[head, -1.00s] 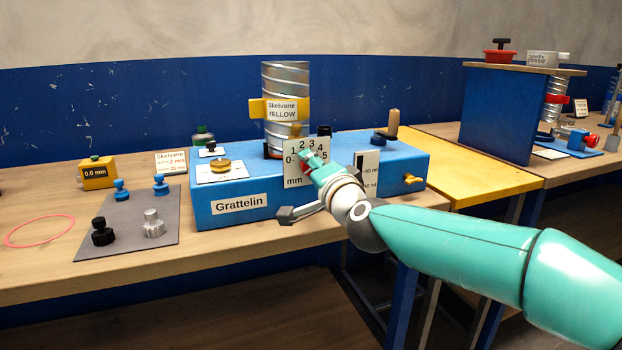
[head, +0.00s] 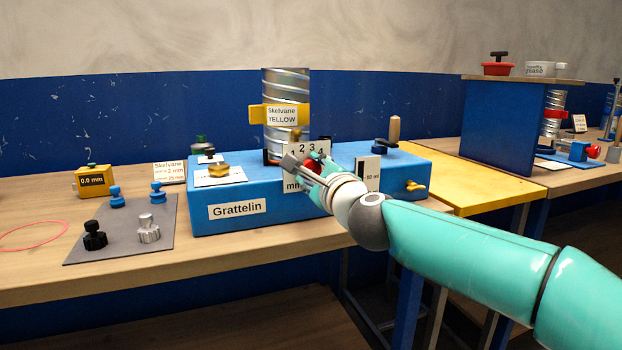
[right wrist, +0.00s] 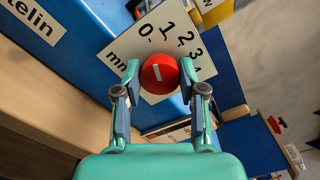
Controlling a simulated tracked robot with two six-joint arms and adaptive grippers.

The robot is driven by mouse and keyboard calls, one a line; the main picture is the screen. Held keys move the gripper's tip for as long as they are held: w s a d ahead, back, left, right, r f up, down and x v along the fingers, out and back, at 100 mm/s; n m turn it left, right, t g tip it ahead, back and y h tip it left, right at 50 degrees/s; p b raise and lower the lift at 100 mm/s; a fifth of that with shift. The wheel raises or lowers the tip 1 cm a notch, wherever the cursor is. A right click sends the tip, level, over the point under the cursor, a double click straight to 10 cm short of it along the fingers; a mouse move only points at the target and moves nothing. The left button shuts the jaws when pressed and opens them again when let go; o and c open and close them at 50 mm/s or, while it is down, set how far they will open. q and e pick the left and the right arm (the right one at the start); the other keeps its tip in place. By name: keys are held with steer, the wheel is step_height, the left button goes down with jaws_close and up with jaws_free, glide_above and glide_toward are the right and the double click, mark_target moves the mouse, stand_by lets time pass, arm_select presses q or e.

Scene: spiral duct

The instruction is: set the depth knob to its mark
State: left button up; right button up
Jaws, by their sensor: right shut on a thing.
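The depth knob is a red round knob (head: 313,166) on the white scale plate (right wrist: 205,64) at the front of the blue machine. The plate reads "mm" with numbers from 0 upward. In the right wrist view the knob (right wrist: 160,74) shows a short white line on its face. My right gripper (head: 306,168) is shut on the knob, with one finger on each side in the right wrist view (right wrist: 158,76). In the head view the gripper hides part of the plate. My left gripper is not in view.
The blue Grattelin machine (head: 270,221) carries a spiral metal duct (head: 286,136) with a yellow band. A second plate (head: 367,174) stands right of my gripper. A grey mat (head: 122,235) with several loose knobs lies to the left. A yellow gauge (head: 93,180) reads 0.0 mm.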

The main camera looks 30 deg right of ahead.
steer(key=m+b, duration=0.1)
steer(key=m, duration=0.2)
steer(key=m+b, duration=0.1)
steer(key=m, duration=0.3)
steer(key=f+m+b, duration=0.1)
steer(key=m, duration=0.2)
steer(key=shift+r+m, duration=0.1)
steer(key=shift+m, duration=0.3)
steer(key=o, duration=1.1)
steer(key=shift+r, duration=0.1)
steer(key=shift+o, duration=0.2)
steer(key=shift+r, duration=0.1)
steer(key=v, duration=1.2)
